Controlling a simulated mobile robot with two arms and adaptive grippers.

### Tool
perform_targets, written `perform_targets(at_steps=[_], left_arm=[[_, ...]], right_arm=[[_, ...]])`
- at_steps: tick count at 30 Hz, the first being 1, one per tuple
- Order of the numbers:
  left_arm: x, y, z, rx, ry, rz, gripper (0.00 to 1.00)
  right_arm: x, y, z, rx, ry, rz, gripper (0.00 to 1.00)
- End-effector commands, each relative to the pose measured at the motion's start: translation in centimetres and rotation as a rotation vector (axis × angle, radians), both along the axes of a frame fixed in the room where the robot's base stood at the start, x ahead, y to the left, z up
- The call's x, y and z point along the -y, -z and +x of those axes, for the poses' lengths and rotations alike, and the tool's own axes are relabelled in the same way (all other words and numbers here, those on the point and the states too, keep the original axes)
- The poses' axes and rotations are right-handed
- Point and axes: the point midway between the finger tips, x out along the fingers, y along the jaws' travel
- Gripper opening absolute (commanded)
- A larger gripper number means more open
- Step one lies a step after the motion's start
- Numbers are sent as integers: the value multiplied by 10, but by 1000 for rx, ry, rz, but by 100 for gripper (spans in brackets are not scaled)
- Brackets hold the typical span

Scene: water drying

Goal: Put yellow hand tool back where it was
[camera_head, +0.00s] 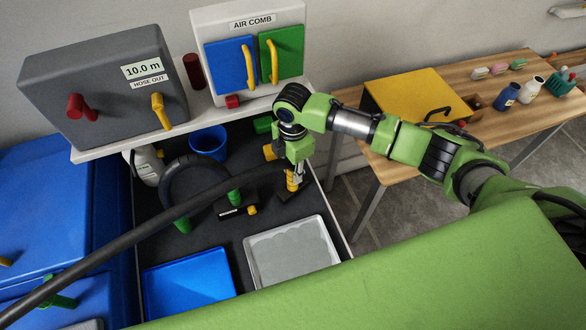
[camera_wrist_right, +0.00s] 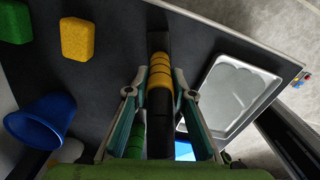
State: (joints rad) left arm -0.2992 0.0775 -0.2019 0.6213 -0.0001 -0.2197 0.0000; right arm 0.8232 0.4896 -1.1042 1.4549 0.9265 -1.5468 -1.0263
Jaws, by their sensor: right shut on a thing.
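The yellow hand tool, black with yellow bands (camera_head: 292,181), is at my right gripper (camera_head: 296,168) over the back right of the dark work surface. In the right wrist view the tool's yellow banded part (camera_wrist_right: 160,70) lies between the two fingers of my right gripper (camera_wrist_right: 158,90), which is shut on it. In the head view its dark lower end is close to the surface; I cannot tell whether it touches. My left gripper is not in view.
A grey tray (camera_head: 251,258) and blue tray (camera_head: 150,289) lie in front. A blue bucket (camera_head: 208,142) stands behind. A black hose (camera_head: 130,240) crosses the area. Another black tool (camera_head: 231,213) lies nearby. A yellow sponge (camera_wrist_right: 77,38) and green sponge (camera_wrist_right: 14,22) lie behind.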

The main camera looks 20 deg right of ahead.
Motion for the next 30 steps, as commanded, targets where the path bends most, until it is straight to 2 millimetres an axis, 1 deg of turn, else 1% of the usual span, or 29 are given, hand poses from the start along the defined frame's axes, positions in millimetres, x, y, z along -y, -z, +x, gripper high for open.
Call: perform_targets(at_steps=[2, 3, 5, 14, 17, 19, 23, 30], left_arm=[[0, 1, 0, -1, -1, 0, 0], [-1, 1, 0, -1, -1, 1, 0], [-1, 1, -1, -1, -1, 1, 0], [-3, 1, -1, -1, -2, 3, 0], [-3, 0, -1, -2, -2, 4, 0], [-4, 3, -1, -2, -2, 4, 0], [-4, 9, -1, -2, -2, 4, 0], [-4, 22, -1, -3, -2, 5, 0]], right_arm=[[0, 2, 0, 0, 0, 0, 3], [0, 3, 0, 0, 1, 0, 25], [0, 3, 0, 0, 0, 0, 40], [0, 2, 0, 0, 0, 0, 40], [0, -2, 0, 1, 0, 0, 40], [0, -7, 1, 3, -1, 2, 40], [0, -29, 2, 6, 0, 2, 40], [0, -81, 2, 5, 0, 1, 40]])
